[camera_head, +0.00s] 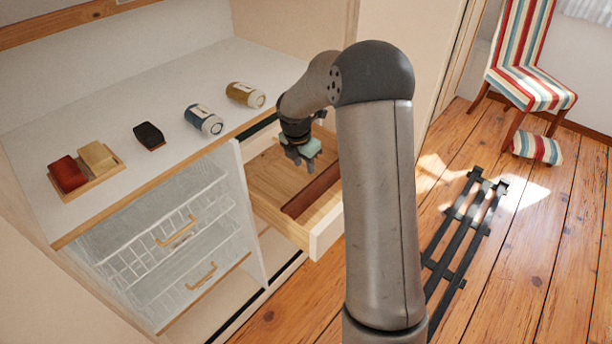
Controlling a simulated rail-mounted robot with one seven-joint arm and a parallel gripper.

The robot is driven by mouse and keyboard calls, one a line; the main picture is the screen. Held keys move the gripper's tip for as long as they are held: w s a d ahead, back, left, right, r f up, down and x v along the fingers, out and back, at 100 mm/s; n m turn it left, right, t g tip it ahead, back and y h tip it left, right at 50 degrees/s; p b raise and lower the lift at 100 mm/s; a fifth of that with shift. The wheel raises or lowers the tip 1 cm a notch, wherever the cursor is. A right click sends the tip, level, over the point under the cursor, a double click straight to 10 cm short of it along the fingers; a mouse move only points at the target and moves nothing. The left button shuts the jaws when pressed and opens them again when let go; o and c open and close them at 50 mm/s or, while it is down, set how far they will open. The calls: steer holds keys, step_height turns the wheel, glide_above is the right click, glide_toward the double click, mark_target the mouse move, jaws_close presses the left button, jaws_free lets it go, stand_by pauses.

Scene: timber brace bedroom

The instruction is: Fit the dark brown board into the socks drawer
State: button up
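The dark brown board (312,192) lies inside the open wooden drawer (265,180), a long thin strip near the drawer's front. Part of the drawer and possibly the board's right end are hidden behind my arm. My gripper (302,160) points down over the drawer, above and behind the board, and looks apart from it. The fingers are small and dark, so I cannot tell whether they are open or shut. I see nothing held between them.
Above the drawer, a white shelf holds a tray (93,185) with red and tan blocks, a black block (149,136), a blue jar (203,119) and a yellow-brown jar (245,94). Wire baskets (170,240) stand left of the drawer. A striped chair (527,75) stands far right.

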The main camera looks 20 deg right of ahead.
step_height(320, 180, up, 8)
steer(key=a, duration=0.1)
steer(key=shift+s+a, duration=0.15)
steer(key=shift+s, duration=0.25)
